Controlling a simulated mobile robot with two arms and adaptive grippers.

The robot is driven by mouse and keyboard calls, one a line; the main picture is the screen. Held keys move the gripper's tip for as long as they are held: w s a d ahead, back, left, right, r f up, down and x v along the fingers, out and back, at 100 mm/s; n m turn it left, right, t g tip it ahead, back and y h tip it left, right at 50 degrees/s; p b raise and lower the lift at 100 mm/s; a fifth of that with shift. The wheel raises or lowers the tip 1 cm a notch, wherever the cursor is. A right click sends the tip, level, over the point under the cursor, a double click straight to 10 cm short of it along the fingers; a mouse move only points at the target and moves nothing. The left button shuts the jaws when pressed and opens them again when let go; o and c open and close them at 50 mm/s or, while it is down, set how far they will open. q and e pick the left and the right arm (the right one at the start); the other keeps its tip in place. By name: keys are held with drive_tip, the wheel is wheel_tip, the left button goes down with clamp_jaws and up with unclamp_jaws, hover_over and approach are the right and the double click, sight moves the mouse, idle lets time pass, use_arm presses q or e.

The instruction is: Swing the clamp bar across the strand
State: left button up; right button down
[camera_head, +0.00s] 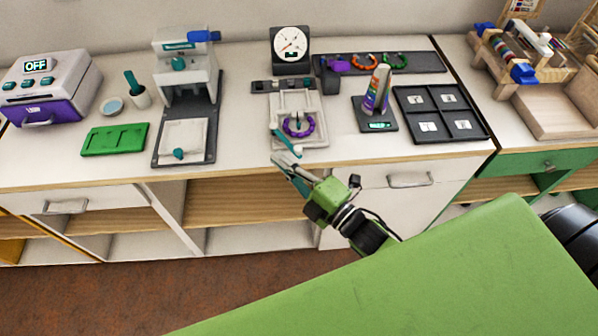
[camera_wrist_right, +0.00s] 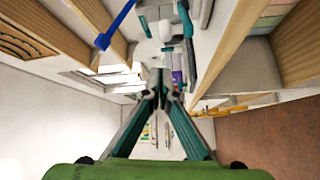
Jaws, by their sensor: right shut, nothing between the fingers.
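The strand (camera_head: 298,125) is a ring of purple beads. It lies on a pale fixture (camera_head: 311,140) at the middle of the counter. The clamp bar (camera_head: 284,141) is a teal bar with a pale end. It slants along the front left of the fixture, beside the strand rather than across it. My right gripper (camera_head: 277,161) is shut and empty, just in front of the counter edge, close below the bar's near end; I cannot tell if they touch. In the right wrist view its fingers (camera_wrist_right: 161,88) converge to a closed tip. My left gripper is not in view.
A dial gauge (camera_head: 291,43) stands behind the fixture. A press (camera_head: 186,62) with a dark base is left of it. A scale (camera_head: 375,115) holding a colourful upright piece and a dark sectioned tray (camera_head: 440,113) are to the right. A green tray (camera_head: 115,139) lies at left.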

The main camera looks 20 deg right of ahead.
sight(298, 151)
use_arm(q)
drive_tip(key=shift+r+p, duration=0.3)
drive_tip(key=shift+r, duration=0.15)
use_arm(e)
drive_tip(key=d, duration=0.2)
drive_tip(key=d+f, duration=0.1)
drive_tip(key=shift+w+d, duration=0.3)
drive_tip(key=shift+d, duration=0.1)
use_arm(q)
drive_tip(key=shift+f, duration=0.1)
use_arm(e)
drive_tip(key=shift+d+y, duration=0.1)
drive_tip(key=shift+y, duration=0.2)
drive_tip(key=shift+w+d+n+g+y+b, duration=0.15)
drive_tip(key=shift+d+n+g+y+b, duration=0.15)
drive_tip(key=shift+d+n+g+y, duration=0.45)
drive_tip(key=d, duration=0.1)
drive_tip(key=w+d, duration=0.1)
drive_tip(key=d, duration=0.2)
drive_tip(key=shift+w, duration=0.25)
drive_tip(key=shift+w+d+b, duration=0.55)
drive_tip(key=shift+w+d, duration=0.4)
drive_tip(key=shift+d, duration=0.2)
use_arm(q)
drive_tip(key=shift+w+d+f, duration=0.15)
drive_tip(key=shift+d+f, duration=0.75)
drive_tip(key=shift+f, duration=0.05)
use_arm(e)
drive_tip(key=shift+w+d, duration=0.55)
drive_tip(key=shift+w, duration=0.1)
